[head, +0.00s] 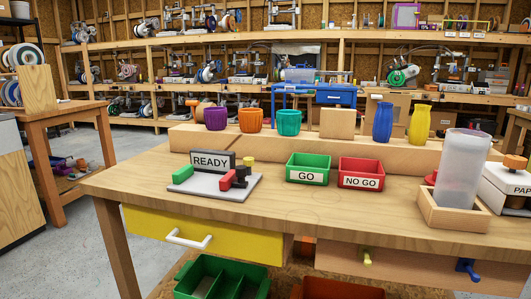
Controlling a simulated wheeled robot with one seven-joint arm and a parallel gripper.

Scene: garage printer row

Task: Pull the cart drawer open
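A blue cart (277,104) stands beyond the workbench, partly hidden by the pots and the wooden step. A blue drawer (336,97) sits under its top at the right; it looks shut, though it is small and far. Closer, a yellow drawer (150,222) with a white bar handle (188,239) sits under the left of the workbench top. Its front is close under the bench edge, and I cannot tell whether it is slightly open. My gripper is not in view.
The workbench (330,208) fills the foreground, bearing a READY fixture (212,160), green GO bin (308,175), red NO GO bin (361,179) and clear cylinder (460,165). A green divided tray (218,282) lies below. Free floor (120,150) shows at left.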

